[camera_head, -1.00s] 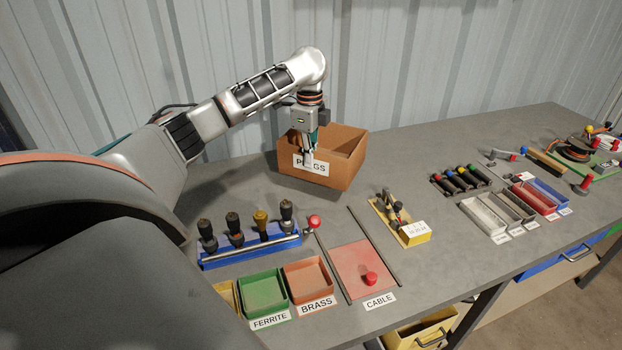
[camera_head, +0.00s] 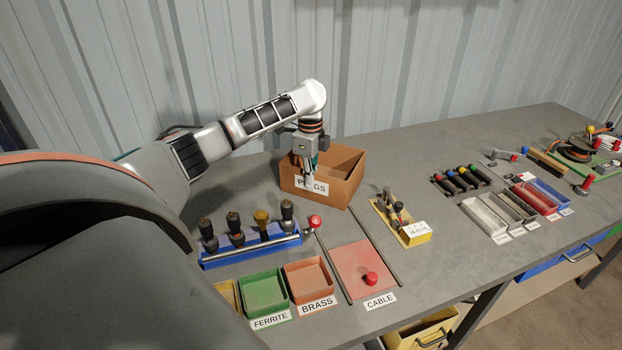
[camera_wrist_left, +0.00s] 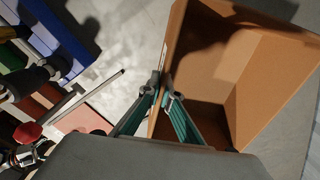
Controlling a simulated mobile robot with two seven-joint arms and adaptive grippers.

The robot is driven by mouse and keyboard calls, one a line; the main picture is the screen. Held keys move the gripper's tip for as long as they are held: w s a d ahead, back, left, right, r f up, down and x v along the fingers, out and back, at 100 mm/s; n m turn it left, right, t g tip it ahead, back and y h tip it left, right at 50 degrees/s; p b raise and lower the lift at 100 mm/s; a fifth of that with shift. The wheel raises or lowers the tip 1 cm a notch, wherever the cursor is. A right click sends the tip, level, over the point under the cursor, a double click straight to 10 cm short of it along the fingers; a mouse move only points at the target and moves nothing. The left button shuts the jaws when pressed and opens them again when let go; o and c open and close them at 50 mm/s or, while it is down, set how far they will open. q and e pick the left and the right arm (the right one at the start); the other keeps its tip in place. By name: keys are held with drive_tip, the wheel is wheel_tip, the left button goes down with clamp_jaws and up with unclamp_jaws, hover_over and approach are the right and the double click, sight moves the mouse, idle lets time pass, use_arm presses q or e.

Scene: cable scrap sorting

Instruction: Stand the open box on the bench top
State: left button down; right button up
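The open box (camera_head: 342,189) is a brown, open-topped carton with a white label on its front wall, reading roughly "PLUGS" and partly covered by a finger. It is upright at the back of the grey bench top (camera_head: 430,150). My left gripper (camera_head: 308,178) comes down from above and is shut on the box's front wall. In the left wrist view the two fingertips (camera_wrist_left: 162,90) pinch that wall, one on each side, with the box's inside (camera_wrist_left: 262,75) to the right. Whether its underside touches the bench cannot be told for sure. My right gripper is not in view.
A blue rack with several dark-handled tools (camera_head: 250,250) stands in front-left of the box. Green (camera_head: 262,290) and orange (camera_head: 308,281) trays, a red cable plate (camera_head: 362,262) and a yellow holder (camera_head: 415,238) are nearer. Bench space right of the box is clear.

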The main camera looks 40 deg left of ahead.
use_arm(q)
drive_tip(key=c, duration=2.3)
unclamp_jaws()
wheel_tip(320, 180, up, 12)
drive_tip(key=shift+s+r, duration=0.15)
drive_tip(key=shift+d, duration=0.1)
